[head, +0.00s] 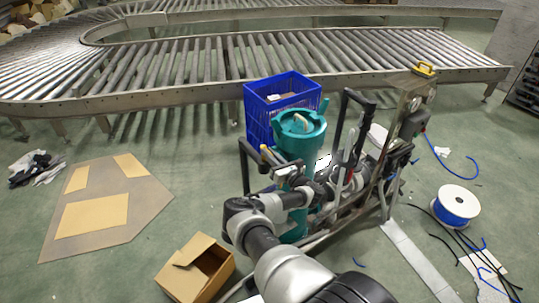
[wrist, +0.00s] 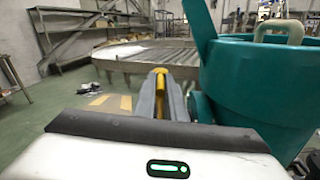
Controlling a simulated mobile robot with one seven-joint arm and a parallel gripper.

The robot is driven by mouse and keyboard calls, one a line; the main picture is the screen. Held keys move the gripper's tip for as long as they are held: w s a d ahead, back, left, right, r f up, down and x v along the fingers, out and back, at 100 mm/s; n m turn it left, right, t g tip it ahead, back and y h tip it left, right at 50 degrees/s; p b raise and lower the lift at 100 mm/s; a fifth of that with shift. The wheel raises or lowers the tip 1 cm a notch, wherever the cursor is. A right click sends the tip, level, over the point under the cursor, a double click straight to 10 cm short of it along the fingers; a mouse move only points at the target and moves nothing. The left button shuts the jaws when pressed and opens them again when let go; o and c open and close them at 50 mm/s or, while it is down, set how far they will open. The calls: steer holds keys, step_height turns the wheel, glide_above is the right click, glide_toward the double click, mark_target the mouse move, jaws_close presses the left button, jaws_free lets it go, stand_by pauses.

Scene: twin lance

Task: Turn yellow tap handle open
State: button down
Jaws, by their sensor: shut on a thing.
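The yellow tap handle (wrist: 160,78) shows as a small yellow piece between the two dark fingers of my gripper (wrist: 161,98) in the wrist view. My gripper is shut on it. In the head view the yellow handle (head: 264,149) is a small spot at the left side of the teal tank (head: 302,142), with my gripper (head: 270,161) at it. The teal tank also fills the right of the wrist view (wrist: 255,85), close beside my fingers. Most of the handle and the tap body are hidden, so its exact angle cannot be told.
A blue crate (head: 268,103) stands behind the tank. A metal frame with pipes (head: 392,130) is to its right. A roller conveyor (head: 200,60) runs across the back. An open cardboard box (head: 196,268) and a blue hose reel (head: 456,205) are on the floor.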

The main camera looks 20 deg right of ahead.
steer(key=shift+w+r, duration=0.1)
steer(key=shift+r, duration=0.05)
steer(key=c, duration=1.8)
jaws_free()
steer(key=shift+b+v, duration=0.5)
steer(key=shift+v, duration=8.25)
